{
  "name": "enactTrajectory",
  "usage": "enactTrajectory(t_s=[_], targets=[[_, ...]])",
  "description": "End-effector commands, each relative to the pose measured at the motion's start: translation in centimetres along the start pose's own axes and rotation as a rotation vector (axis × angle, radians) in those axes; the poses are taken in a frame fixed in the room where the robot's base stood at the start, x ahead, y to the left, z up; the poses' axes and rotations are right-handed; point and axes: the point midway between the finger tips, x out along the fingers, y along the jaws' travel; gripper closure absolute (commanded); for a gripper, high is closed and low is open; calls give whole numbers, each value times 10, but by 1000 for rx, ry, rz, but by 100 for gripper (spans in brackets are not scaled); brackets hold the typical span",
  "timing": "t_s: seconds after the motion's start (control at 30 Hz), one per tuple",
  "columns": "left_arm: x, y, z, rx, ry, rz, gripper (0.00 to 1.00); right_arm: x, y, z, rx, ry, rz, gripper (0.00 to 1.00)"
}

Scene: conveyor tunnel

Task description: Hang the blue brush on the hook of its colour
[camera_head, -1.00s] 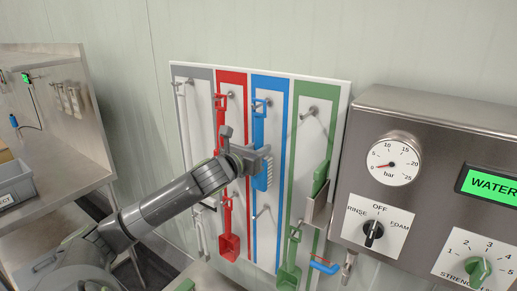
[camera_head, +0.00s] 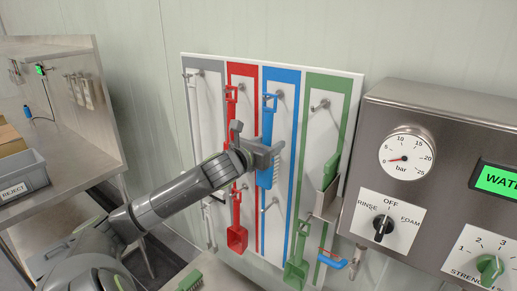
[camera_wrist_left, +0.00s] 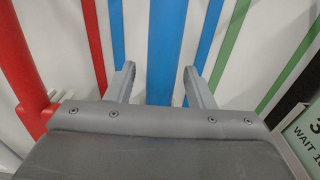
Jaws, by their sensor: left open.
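The blue brush (camera_head: 267,129) is upright in front of the blue-outlined panel, its loop at the top and white bristles facing right lower down. The loop overlaps the tip of the upper hook (camera_head: 280,93) of the blue panel; I cannot tell for certain whether it rests on it. My left gripper (camera_head: 272,154) is at the brush below the loop and hides part of it. In the left wrist view the jaws (camera_wrist_left: 158,78) are open, one on each side of the wide blue handle (camera_wrist_left: 164,45), with gaps showing. My right gripper is not in view.
The tool board (camera_head: 345,90) has grey, red and green panels beside the blue one, with red tools (camera_head: 237,236) left and green tools (camera_head: 297,270) right. A steel control box (camera_head: 440,125) stands close on the right. A grey bin (camera_head: 38,172) sits on the left bench.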

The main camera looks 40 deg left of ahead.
Motion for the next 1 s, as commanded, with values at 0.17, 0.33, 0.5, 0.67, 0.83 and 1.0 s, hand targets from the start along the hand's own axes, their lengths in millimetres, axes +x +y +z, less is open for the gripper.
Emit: enactTrajectory(t_s=[0.17, 0.33, 0.5, 0.67, 0.83, 1.0], targets=[[-13, 1, -1, 9, 0, 2, 52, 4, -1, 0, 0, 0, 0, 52], [-34, 1, -1, 11, 3, 2, 52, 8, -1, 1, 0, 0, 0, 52], [-52, 1, -1, 11, 2, 1, 52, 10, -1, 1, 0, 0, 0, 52], [-67, 2, 1, 10, 4, 5, 52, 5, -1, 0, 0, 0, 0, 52], [-82, 1, 1, 11, 2, 2, 52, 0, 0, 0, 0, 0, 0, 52], [-98, 0, 3, 8, 5, 2, 52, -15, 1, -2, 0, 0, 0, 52]])
